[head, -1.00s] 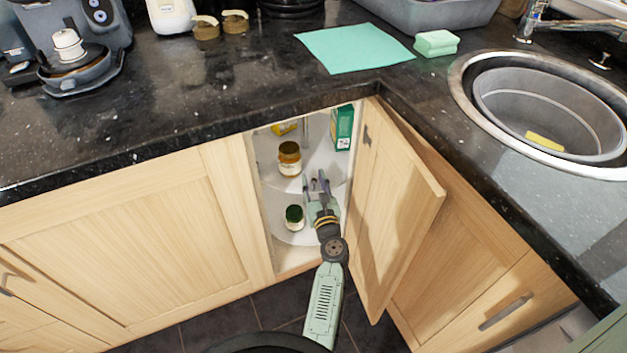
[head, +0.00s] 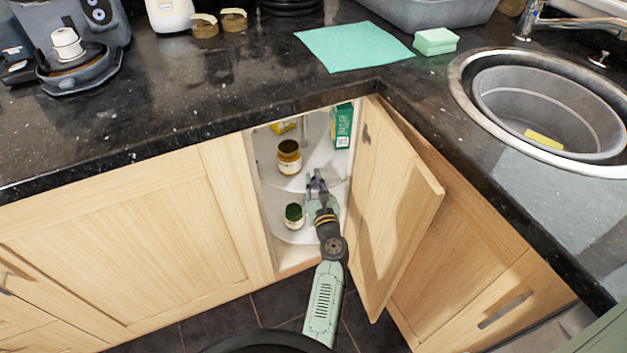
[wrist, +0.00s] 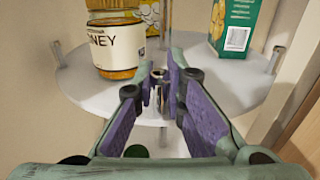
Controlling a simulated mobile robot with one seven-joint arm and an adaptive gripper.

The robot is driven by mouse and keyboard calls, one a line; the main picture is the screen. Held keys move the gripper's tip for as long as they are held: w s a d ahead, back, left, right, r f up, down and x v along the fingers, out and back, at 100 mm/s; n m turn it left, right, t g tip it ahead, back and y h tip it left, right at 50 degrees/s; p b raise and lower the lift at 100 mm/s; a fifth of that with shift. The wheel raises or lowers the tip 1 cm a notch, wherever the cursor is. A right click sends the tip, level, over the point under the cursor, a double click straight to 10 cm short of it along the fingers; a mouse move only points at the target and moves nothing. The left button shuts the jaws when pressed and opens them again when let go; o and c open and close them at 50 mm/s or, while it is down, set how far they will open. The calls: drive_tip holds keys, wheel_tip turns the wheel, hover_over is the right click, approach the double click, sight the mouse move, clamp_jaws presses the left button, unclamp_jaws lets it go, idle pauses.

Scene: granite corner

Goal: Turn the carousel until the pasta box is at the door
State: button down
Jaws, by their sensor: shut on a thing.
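The carousel (head: 275,175) is a round white shelf inside the open corner cupboard; its upper tier also shows in the wrist view (wrist: 100,95). A green box (head: 342,127) with a yellow picture that looks like pasta stands at the back right of the upper tier; its barcode side shows in the wrist view (wrist: 238,38). My gripper (head: 316,178) is at the front rim of the upper tier. Its purple-padded fingers are closed on a small metal rim post (wrist: 158,96), which they partly hide.
A honey jar (wrist: 117,45) stands left on the upper tier, with a yellow package (head: 283,127) behind it. A dark-lidded jar (head: 294,216) is on the lower tier. The open door (head: 395,215) stands close right of my arm; the cupboard frame (head: 240,200) bounds the left.

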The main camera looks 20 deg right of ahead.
drive_tip(key=a, duration=0.1)
drive_tip(key=w+a, duration=0.1)
drive_tip(key=a, duration=0.1)
drive_tip(key=w+a+p, duration=0.1)
drive_tip(key=a, duration=0.1)
drive_tip(key=shift+w+a, duration=0.15)
drive_tip(key=shift+a, duration=0.1)
drive_tip(key=c, duration=1.6)
unclamp_jaws()
drive_tip(key=shift+d, duration=0.1)
drive_tip(key=shift+c, duration=0.2)
drive_tip(key=s+a, duration=0.1)
drive_tip(key=s, duration=0.6)
drive_tip(key=shift+s+a, duration=0.15)
drive_tip(key=shift+s, duration=0.1)
